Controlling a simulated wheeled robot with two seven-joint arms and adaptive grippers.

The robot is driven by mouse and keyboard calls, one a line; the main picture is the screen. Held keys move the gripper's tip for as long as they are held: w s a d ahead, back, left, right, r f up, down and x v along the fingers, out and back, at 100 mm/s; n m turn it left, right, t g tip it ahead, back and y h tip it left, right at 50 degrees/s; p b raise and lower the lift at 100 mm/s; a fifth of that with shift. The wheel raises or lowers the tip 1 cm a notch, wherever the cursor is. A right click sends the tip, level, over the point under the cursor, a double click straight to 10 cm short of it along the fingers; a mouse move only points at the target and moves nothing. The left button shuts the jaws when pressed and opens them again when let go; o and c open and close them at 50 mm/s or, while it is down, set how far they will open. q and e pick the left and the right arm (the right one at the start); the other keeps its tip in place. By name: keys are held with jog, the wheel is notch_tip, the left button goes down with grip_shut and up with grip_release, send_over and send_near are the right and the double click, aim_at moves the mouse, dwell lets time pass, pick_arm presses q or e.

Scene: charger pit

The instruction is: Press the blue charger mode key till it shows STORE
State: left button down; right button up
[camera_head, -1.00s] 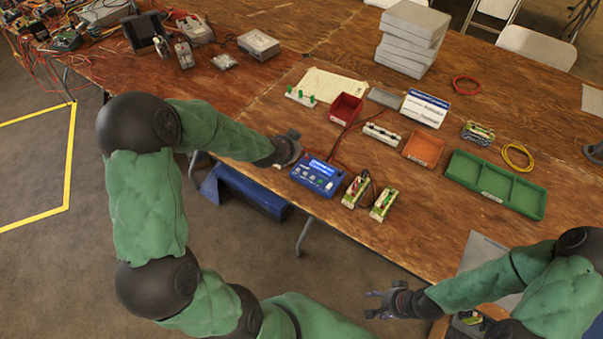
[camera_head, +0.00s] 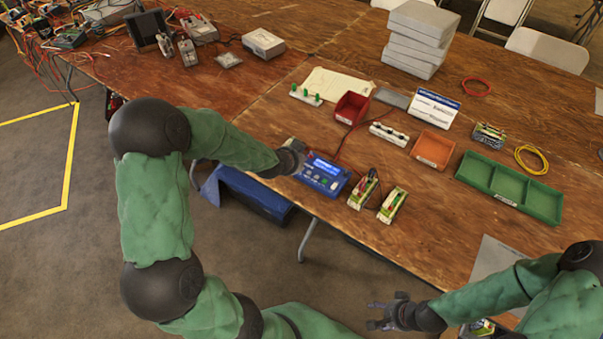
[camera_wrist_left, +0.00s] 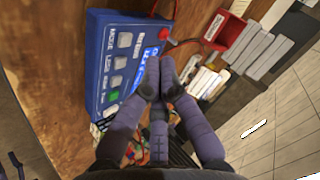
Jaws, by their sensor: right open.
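The blue charger (camera_head: 332,184) stands near the table's front edge, with a lit blue display and a row of keys. In the left wrist view, the charger (camera_wrist_left: 97,60) shows several grey keys and a green key (camera_wrist_left: 113,96); the labels and display text are too small to read surely. My left gripper (camera_head: 297,152) is at the charger's left back corner. In the left wrist view its fingertips (camera_wrist_left: 160,76) are together and empty, over or beside the display; contact cannot be told. My right gripper (camera_head: 376,315) is open and empty, in front of the table.
Two small battery packs (camera_head: 392,204) lie right of the charger. Behind are a red bin (camera_head: 351,108), an orange bin (camera_head: 432,149) and a green tray (camera_head: 508,186). Red leads run back from the charger.

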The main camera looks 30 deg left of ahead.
aim_at(301, 172)
pick_arm(q)
jog(key=shift+f+b, duration=0.5)
jog(key=shift+f, duration=0.55)
dwell(0.6)
jog(key=shift+f+b, duration=0.3)
jog(key=shift+f, duration=0.05)
jog(key=shift+f+b, duration=0.3)
jog(key=shift+f, duration=0.1)
dwell(0.9)
jog(key=shift+r, duration=0.1)
jog(key=shift+r+p, duration=0.65)
jog(key=shift+r, duration=0.05)
jog(key=shift+r+p, duration=2.1)
jog(key=shift+r, duration=0.45)
